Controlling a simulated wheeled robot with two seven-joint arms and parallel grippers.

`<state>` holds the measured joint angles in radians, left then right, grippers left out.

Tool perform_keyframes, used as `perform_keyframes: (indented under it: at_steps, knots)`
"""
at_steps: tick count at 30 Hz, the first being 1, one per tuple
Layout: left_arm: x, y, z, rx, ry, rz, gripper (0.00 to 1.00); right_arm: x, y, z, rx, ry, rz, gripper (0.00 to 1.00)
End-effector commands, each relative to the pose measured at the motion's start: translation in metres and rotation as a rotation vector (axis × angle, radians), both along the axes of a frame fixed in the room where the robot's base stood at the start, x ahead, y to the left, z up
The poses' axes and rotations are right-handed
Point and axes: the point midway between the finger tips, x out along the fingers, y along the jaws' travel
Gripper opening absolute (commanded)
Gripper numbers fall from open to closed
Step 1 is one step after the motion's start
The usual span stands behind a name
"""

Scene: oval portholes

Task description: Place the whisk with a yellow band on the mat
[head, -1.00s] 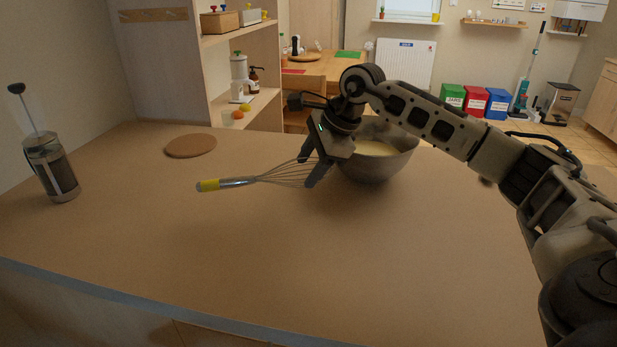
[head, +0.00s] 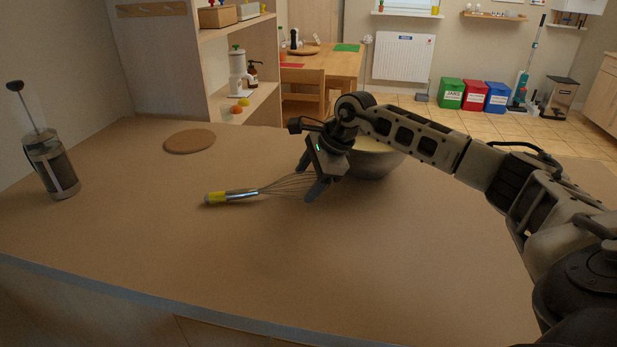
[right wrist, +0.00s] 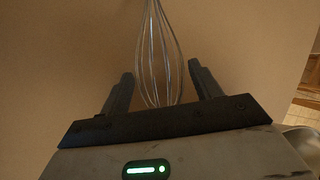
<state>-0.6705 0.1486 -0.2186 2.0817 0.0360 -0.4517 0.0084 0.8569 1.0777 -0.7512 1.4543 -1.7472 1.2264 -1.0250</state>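The whisk with a yellow band (head: 238,195) has a metal handle that points left, with the yellow band at its end. It appears to lie on the counter. My right gripper (head: 309,178) is at its wire end. In the right wrist view, the wires of the whisk (right wrist: 150,50) run between the two open fingers, with a gap on each side. The round brown mat (head: 189,141) lies bare on the counter, behind and left of the whisk. My left gripper is not in view.
A metal bowl (head: 372,168) stands right behind my right gripper, partly hidden by my arm. A French press (head: 52,165) stands at the counter's left end. The counter (head: 200,250) is clear in front of the whisk and between the whisk and the mat.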

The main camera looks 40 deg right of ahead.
Motion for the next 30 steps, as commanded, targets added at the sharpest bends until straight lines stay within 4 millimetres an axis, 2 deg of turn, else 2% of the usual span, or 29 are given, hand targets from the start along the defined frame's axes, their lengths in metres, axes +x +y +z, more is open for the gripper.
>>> perform_keyframes:
  at_steps: [10, 14, 20, 24, 30]
  knots:
    - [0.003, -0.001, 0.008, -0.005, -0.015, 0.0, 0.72, 0.0, 0.0, 0.0, 0.0, 0.0, 0.0, 0.73]
    - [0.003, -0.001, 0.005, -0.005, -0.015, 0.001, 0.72, -0.005, -0.004, 0.011, -0.002, -0.003, -0.001, 0.73]
    - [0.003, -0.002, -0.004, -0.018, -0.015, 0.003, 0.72, -0.025, -0.007, 0.046, -0.004, -0.006, 0.001, 0.73]
    - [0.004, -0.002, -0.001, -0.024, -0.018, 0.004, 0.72, -0.039, -0.016, 0.079, -0.003, -0.005, -0.003, 0.73]
    - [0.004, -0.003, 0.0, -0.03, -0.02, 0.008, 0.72, -0.056, -0.025, 0.117, -0.001, -0.003, -0.001, 0.73]
